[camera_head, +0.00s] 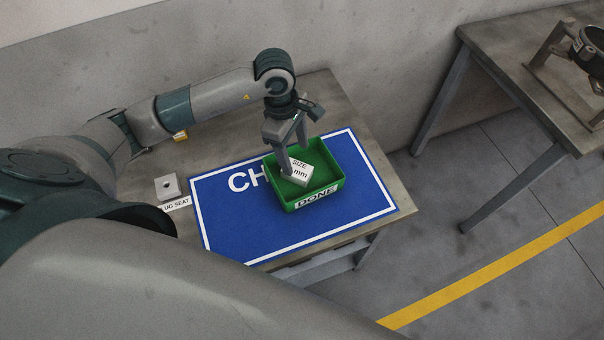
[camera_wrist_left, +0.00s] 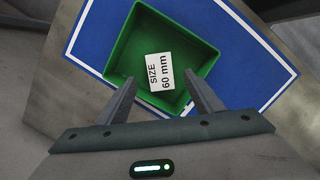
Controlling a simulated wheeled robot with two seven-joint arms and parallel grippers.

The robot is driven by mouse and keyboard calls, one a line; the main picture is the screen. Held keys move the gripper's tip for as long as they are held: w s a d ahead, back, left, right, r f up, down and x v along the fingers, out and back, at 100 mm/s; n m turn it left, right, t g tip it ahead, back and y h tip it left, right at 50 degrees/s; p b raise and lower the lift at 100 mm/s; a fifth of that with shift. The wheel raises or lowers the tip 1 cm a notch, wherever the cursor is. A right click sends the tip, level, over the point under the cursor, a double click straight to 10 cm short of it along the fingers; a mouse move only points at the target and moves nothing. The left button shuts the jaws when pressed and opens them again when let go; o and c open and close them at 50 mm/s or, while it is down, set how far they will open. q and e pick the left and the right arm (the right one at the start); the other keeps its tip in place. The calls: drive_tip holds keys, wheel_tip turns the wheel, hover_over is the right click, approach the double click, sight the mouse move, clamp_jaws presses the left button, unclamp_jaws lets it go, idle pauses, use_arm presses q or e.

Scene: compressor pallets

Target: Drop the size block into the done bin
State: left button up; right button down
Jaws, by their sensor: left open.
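The size block (camera_head: 299,172) is a pale block with a label reading SIZE and mm. In the left wrist view the size block (camera_wrist_left: 160,72) reads SIZE 60 mm and shows within the outline of the bin. The green done bin (camera_head: 330,198) stands on a blue mat; it also shows in the left wrist view (camera_wrist_left: 200,52). My left gripper (camera_head: 296,168) is over the bin, its fingers pointing down. In the left wrist view the open fingers (camera_wrist_left: 162,92) are spread, with a gap on each side of the block. Whether the block touches the bin floor is unclear.
The blue mat (camera_head: 225,222) lies on a grey table (camera_head: 318,92). A small pale block (camera_head: 168,186) with a plug seat label sits left of the mat. A second table (camera_head: 500,50) with a metal fixture (camera_head: 550,50) stands at the right, with floor between.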

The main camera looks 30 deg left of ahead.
use_arm(q)
wheel_tip(320, 180, up, 16)
drive_tip(key=a+b, duration=0.2)
drive_tip(key=b, duration=0.2)
drive_tip(key=shift+a+f, duration=0.2)
drive_tip(key=shift+f, duration=0.05)
drive_tip(key=shift+r, duration=0.1)
idle(0.6)
